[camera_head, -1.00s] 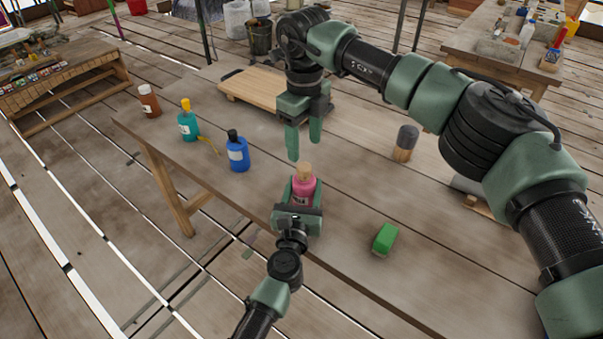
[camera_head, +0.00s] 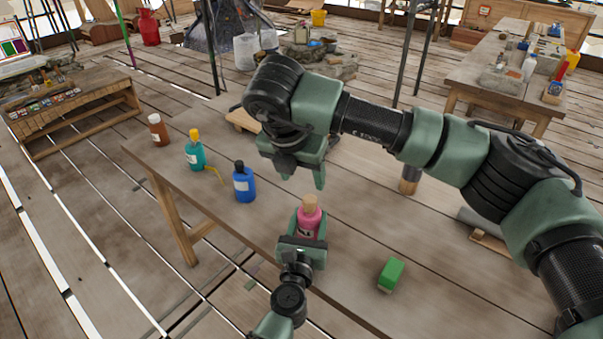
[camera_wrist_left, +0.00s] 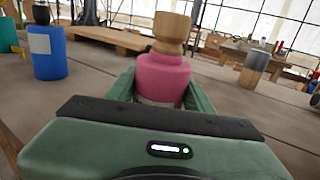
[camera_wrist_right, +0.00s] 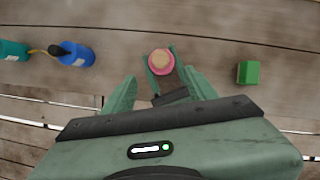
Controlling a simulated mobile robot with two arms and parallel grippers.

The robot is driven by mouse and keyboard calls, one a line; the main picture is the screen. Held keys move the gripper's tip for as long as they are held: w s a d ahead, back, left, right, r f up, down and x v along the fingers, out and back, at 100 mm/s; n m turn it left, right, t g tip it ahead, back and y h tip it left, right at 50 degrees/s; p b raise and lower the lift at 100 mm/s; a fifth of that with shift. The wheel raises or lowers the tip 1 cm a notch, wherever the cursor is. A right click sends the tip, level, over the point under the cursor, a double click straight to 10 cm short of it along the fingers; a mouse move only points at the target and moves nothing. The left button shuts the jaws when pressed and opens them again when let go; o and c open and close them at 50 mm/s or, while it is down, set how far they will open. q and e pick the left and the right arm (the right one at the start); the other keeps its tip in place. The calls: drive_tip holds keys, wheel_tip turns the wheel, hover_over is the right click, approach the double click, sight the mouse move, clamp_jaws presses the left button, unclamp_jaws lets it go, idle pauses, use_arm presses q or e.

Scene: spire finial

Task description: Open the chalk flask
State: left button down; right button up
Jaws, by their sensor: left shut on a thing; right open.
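A pink flask (camera_head: 309,222) with a wooden stopper (camera_head: 309,202) stands upright near the table's front edge. My left gripper (camera_head: 306,230) is shut on the flask's body from the front; the left wrist view shows its fingers on both sides of the pink body (camera_wrist_left: 162,78). My right gripper (camera_head: 303,178) is open and empty, above and behind the stopper in the head view. In the right wrist view, its fingers (camera_wrist_right: 158,88) point toward the flask, and the round stopper top (camera_wrist_right: 161,59) shows between and beyond the tips, apart from them.
A blue bottle (camera_head: 243,185), a teal bottle with a yellow top (camera_head: 195,155) and a brown bottle (camera_head: 158,132) stand left along the table. A green block (camera_head: 391,274) lies right of the flask. A dark-topped cylinder (camera_head: 410,180) is farther back.

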sight(310, 198)
drive_tip(key=x, duration=1.1)
drive_tip(key=shift+w+d+f, duration=0.1)
drive_tip(key=shift+w+f, duration=0.05)
drive_tip(key=shift+f, duration=0.2)
clamp_jaws()
drive_tip(key=shift+r, duration=0.3)
drive_tip(key=shift+r, duration=0.9)
drive_tip(key=shift+r, duration=2.05)
use_arm(q)
drive_tip(key=c, duration=0.5)
unclamp_jaws()
